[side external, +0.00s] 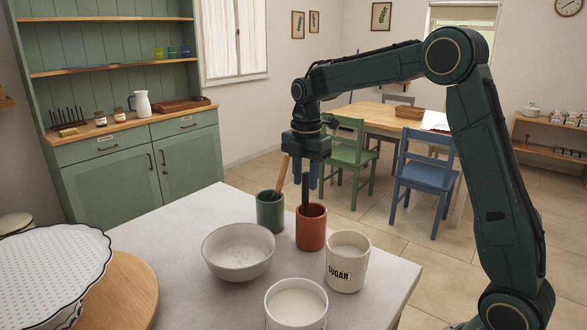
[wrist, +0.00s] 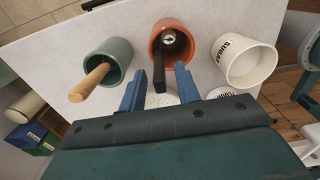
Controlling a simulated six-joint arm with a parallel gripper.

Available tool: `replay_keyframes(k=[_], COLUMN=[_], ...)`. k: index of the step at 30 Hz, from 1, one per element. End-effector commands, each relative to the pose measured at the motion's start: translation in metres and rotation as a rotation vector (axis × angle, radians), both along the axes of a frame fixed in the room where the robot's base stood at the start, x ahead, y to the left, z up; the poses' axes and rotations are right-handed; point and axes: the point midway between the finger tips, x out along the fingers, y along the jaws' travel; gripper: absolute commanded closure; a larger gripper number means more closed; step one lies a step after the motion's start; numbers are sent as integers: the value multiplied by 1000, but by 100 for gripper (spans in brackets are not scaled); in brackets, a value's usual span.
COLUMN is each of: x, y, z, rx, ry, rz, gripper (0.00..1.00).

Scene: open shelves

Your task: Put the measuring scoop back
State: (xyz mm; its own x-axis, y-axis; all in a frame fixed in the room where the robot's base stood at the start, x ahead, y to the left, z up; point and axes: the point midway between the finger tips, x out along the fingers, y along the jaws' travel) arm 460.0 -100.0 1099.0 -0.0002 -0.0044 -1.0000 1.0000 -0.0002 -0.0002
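The measuring scoop (wrist: 159,72) has a black handle and stands in the orange pot (side external: 311,233), its handle rising above the rim. The handle also shows in the side view (side external: 305,191), and a small metallic part shows inside the pot in the wrist view. My gripper (side external: 305,182) is above the orange pot with its blue fingers pointing down. In the wrist view my gripper (wrist: 160,86) is open, with the fingers on either side of the handle's end and gaps visible on both sides. The sugar canister (side external: 343,278) stands right of the orange pot.
A green pot (side external: 270,214) with a wooden-handled tool (side external: 283,172) stands close left of the orange pot. A white bowl of powder (side external: 237,272) and another white canister (side external: 296,318) stand nearer. The back-left counter (side external: 165,205) is clear.

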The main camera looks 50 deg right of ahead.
Motion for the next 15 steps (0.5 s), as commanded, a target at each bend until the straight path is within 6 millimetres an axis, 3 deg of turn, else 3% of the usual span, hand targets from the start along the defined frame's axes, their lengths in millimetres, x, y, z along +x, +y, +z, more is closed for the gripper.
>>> replay_keyframes(k=[9, 15], x=[1, 1], y=[0, 0], z=[54, 78], rx=[-1, 0], ry=[-4, -2], rz=[1, 1], gripper=[68, 68])
